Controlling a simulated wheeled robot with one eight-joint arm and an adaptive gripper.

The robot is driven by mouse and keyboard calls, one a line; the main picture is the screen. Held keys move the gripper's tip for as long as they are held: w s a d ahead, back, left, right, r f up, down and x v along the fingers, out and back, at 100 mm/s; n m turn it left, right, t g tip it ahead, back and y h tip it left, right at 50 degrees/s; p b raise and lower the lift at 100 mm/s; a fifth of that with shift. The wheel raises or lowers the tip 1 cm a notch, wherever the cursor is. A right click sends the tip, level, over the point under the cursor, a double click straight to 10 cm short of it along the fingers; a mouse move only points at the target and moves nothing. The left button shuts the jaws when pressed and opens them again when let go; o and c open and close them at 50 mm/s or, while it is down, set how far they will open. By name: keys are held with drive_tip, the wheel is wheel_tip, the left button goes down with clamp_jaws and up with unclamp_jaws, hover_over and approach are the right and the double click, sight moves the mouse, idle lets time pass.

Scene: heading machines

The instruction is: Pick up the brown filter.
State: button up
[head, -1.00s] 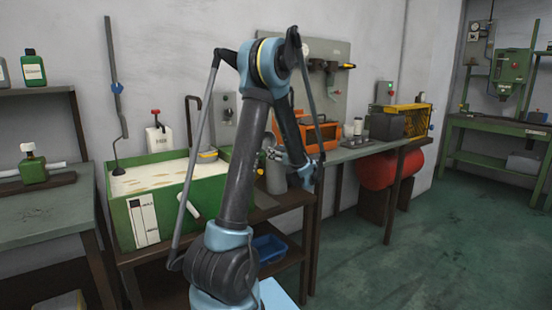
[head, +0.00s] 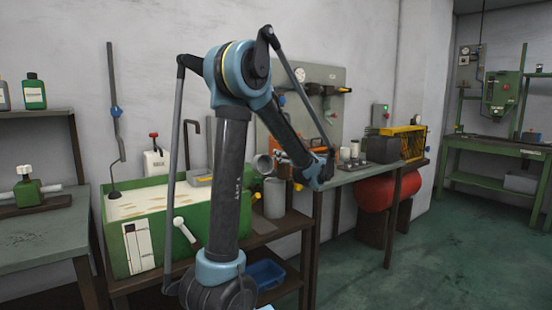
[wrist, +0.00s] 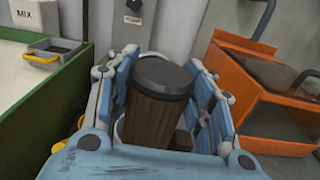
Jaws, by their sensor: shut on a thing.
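The brown filter (wrist: 153,118) is a ribbed brown cylinder with a dark grey cap, seen close up in the wrist view. My gripper (wrist: 164,88) is shut on it, with a blue finger on either side and the cap end showing above. In the head view my gripper (head: 284,161) is in the air above the bench, right of the green tub. A greyish round end shows at its left there; I cannot tell from that view alone whether it is the filter. The filter's lower end is hidden by the gripper.
The green tub (head: 140,235) stands on the bench at left. A grey cylinder (head: 274,199) stands beside it, below my gripper. An orange open bin (wrist: 275,105) is at right in the wrist view. A grey panel (head: 335,80) is behind.

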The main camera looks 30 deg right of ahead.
drive_tip(key=s+d, duration=0.1)
drive_tip(key=s, duration=1.2)
drive_tip(key=shift+s, duration=0.2)
drive_tip(key=shift+s+r, duration=0.1)
